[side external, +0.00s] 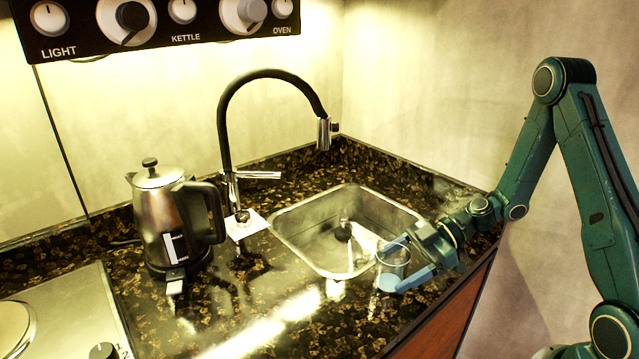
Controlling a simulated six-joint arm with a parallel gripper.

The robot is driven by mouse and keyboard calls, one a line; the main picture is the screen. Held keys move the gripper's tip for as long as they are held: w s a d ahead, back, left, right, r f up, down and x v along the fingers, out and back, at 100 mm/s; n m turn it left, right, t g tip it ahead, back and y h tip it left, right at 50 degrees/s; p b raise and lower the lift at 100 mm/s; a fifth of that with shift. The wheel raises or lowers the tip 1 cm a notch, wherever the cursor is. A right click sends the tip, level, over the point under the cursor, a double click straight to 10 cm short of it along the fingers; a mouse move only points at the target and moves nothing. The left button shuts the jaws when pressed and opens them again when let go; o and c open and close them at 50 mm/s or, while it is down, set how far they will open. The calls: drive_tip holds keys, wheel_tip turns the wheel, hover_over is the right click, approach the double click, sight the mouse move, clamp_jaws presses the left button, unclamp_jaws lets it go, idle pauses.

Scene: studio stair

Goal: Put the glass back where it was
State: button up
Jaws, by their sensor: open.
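A clear glass (391,267) stands upright on the dark speckled counter at the front right edge of the sink. My gripper (398,263) reaches in from the right, low over the counter. Its blue fingers are spread on either side of the glass, one behind it and one in front. Whether a finger touches the glass cannot be told. The near finger covers part of the glass's lower side.
The steel sink (300,215) has a black tap (228,110) behind it. A steel kettle (163,225) stands left, and a hob (60,315) lies front left. The counter (250,300) before the sink is mostly clear. A knob panel (150,25) hangs above.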

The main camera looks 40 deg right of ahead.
drive_tip(key=shift+r, duration=0.15)
drive_tip(key=shift+v, duration=3.7)
drive_tip(key=s+a+r+m+h, duration=0.2)
drive_tip(key=s+r+m+h, duration=0.4)
drive_tip(key=s+r, duration=0.1)
drive_tip(key=s+a+r+m+h, duration=0.2)
drive_tip(key=s+r+m+h, duration=0.3)
drive_tip(key=r, duration=0.5)
drive_tip(key=shift+s+a+m+t+h, duration=0.35)
drive_tip(key=shift+s+m, duration=0.75)
drive_tip(key=shift+s, duration=0.55)
